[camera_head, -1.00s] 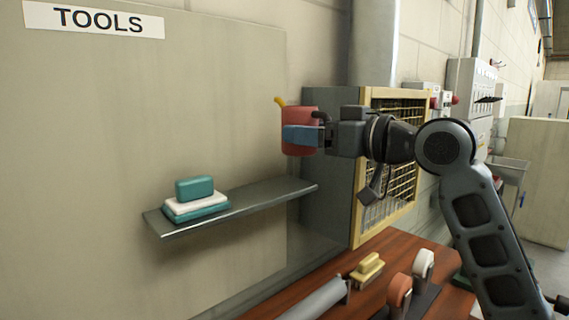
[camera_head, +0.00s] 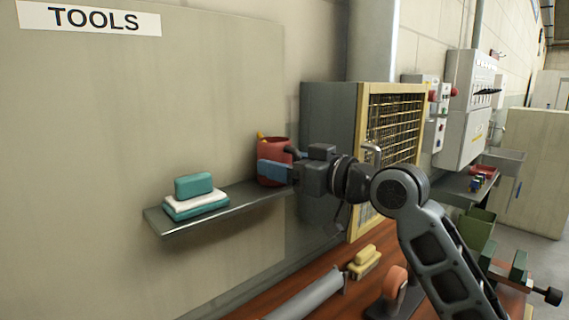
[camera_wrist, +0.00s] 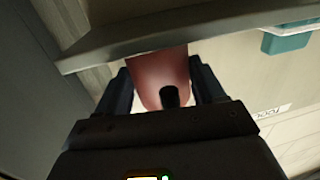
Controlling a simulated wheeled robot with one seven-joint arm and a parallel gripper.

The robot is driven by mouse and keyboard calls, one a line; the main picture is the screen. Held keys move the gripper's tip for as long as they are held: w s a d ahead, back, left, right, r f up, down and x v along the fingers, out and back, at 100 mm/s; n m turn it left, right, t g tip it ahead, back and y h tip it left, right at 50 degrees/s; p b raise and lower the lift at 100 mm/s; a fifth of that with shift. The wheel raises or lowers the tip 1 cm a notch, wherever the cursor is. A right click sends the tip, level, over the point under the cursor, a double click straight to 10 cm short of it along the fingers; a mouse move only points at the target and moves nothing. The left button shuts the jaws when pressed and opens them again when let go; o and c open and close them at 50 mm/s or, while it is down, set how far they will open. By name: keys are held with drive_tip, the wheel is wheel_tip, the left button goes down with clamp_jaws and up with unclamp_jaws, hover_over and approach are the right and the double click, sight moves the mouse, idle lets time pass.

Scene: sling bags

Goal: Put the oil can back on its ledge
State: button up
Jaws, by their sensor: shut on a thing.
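The oil can (camera_head: 273,148) is red with a yellow spout and stands roughly upright at the right end of the grey wall ledge (camera_head: 240,208). My gripper (camera_head: 274,172) is shut on the oil can from the right, with a blue finger across its side. In the wrist view the can (camera_wrist: 158,72) sits between the two dark fingers, close to the ledge edge (camera_wrist: 130,38). I cannot tell whether the can's base touches the ledge, because the finger hides part of it.
A stack of teal and white blocks (camera_head: 195,200) lies on the ledge's left part. A mesh-fronted cabinet (camera_head: 392,130) stands behind my arm. Below is a wooden bench (camera_head: 255,305) with a yellow brush (camera_head: 364,262) and a grey roll (camera_head: 308,296). The ledge between blocks and can is clear.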

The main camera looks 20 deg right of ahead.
drive_tip(key=shift+f, duration=0.15)
drive_tip(key=o, duration=1.2)
drive_tip(key=shift+o, duration=0.2)
drive_tip(key=shift+r, duration=0.2)
drive_tip(key=shift+s+d+f, duration=0.1)
drive_tip(key=shift+s+d, duration=0.1)
drive_tip(key=shift+s, duration=0.1)
drive_tip(key=b+v, duration=0.3)
drive_tip(key=v, duration=0.8)
drive_tip(key=shift+s, duration=0.2)
